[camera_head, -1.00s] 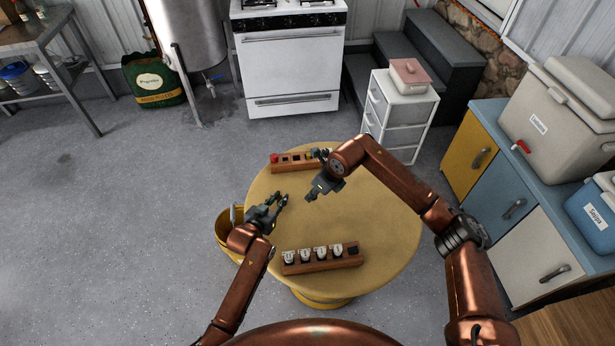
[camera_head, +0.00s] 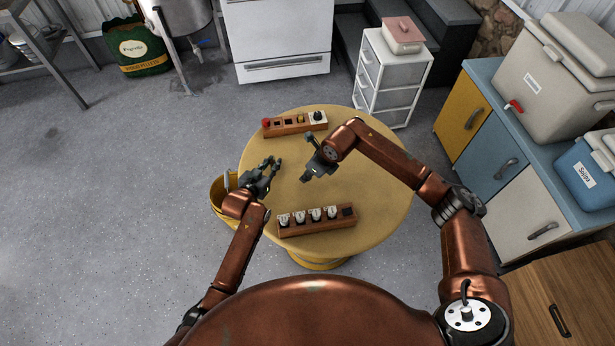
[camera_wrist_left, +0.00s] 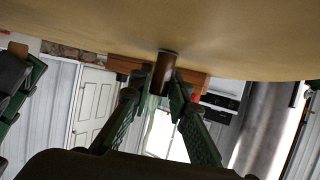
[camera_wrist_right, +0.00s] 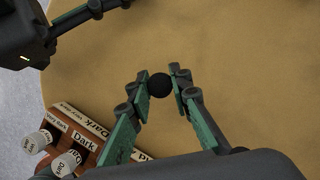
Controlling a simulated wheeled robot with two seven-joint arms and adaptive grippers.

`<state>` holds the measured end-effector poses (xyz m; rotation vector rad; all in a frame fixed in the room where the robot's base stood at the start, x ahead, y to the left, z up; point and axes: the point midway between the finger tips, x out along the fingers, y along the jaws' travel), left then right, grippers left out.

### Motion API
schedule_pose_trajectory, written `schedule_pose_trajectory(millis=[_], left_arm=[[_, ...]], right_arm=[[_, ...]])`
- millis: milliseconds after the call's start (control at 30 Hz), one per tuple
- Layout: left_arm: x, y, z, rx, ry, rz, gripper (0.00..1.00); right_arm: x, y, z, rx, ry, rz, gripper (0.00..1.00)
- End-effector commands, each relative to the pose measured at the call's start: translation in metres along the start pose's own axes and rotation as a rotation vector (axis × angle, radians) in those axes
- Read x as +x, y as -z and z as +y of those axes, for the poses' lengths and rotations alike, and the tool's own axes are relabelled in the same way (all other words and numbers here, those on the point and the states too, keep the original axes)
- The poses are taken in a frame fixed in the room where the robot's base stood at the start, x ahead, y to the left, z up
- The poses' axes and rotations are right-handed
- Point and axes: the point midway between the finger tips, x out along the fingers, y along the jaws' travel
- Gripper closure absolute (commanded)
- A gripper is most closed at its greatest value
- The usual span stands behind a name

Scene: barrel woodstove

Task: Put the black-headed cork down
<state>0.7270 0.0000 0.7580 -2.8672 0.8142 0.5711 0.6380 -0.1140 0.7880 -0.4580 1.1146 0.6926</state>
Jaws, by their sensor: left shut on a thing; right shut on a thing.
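The black-headed cork shows only as a round black head (camera_wrist_right: 159,85) between my right fingertips in the right wrist view; its lower part is hidden. My right gripper (camera_head: 308,177) is shut on it over the middle of the round table (camera_head: 375,185). Its height above the top cannot be told. My left gripper (camera_head: 278,163) is at the table's left side, apart from the right one. In the left wrist view it is shut on a dark brown cylinder (camera_wrist_left: 163,75), which stands close to the tabletop; whether they touch is unclear.
A near wooden rack (camera_head: 318,229) holds several white-topped pieces, with a dark spot at its right end. A yellow bucket (camera_head: 220,192) stands left of the table. The table's right side is clear.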

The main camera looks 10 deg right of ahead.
Motion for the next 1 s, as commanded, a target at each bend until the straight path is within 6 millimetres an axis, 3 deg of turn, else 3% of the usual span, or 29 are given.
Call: schedule_pose_trajectory(millis=[167, 533, 567, 800, 1000], left_arm=[[0.000, 0.000, 0.000, 0.000, 0.000, 0.000, 1.00], [0.000, 0.000, 0.000, 0.000, 0.000, 0.000, 1.00], [0.000, 0.000, 0.000, 0.000, 0.000, 0.000, 1.00], [0.000, 0.000, 0.000, 0.000, 0.000, 0.000, 1.00], [0.000, 0.000, 0.000, 0.000, 0.000, 0.000, 1.00]], right_arm=[[0.023, 0.010, 0.000, 0.001, -0.002, 0.002, 0.91], [0.027, 0.012, 0.000, 0.000, 0.000, 0.002, 0.91], [0.027, 0.012, 0.000, 0.000, 0.000, 0.002, 0.80], [0.026, 0.011, 0.000, 0.000, 0.000, 0.002, 0.64], [0.026, 0.011, 0.000, 0.000, 0.000, 0.002, 0.64]])
